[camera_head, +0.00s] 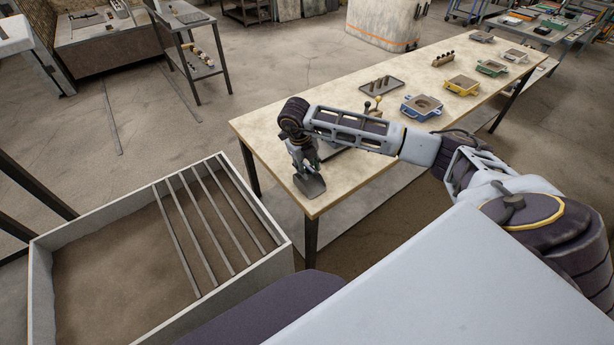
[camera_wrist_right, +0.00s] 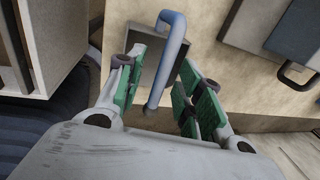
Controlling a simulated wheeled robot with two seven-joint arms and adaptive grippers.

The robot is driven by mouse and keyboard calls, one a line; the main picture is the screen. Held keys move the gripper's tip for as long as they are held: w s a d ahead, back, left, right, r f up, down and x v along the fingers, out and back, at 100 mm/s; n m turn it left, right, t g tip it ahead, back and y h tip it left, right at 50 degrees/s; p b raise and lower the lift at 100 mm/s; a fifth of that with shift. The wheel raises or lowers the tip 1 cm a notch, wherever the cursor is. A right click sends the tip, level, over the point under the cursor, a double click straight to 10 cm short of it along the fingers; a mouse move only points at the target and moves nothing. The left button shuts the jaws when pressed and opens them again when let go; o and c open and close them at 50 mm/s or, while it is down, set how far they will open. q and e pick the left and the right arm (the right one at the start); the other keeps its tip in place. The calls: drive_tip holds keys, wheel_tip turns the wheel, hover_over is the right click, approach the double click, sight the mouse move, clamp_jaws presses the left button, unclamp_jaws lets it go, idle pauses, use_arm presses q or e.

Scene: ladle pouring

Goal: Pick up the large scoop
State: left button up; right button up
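A dark grey scoop (camera_head: 310,186) lies at the near left corner of the long table, partly hidden by my right gripper (camera_head: 304,165). In the right wrist view its blue-grey bent handle (camera_wrist_right: 168,62) stands between the green-padded fingers of my right gripper (camera_wrist_right: 160,98). The fingers are apart, with gaps visible on both sides of the handle. The scoop's dark flat part (camera_wrist_right: 146,72) shows behind the handle. Other dark grey tools (camera_wrist_right: 252,24) lie to the right, one with a looped handle (camera_wrist_right: 292,76). My left gripper is not in view.
A sand-filled box (camera_head: 100,285) with metal bars stands on the floor left of the table (camera_head: 270,130). A dark tray (camera_head: 380,85), small ladle-like pieces (camera_head: 372,107) and several coloured moulds (camera_head: 421,108) are farther back on the table. My right arm spans the table's near part.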

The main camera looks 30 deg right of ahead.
drive_tip(key=shift+f, duration=0.2)
idle(0.3)
clamp_jaws()
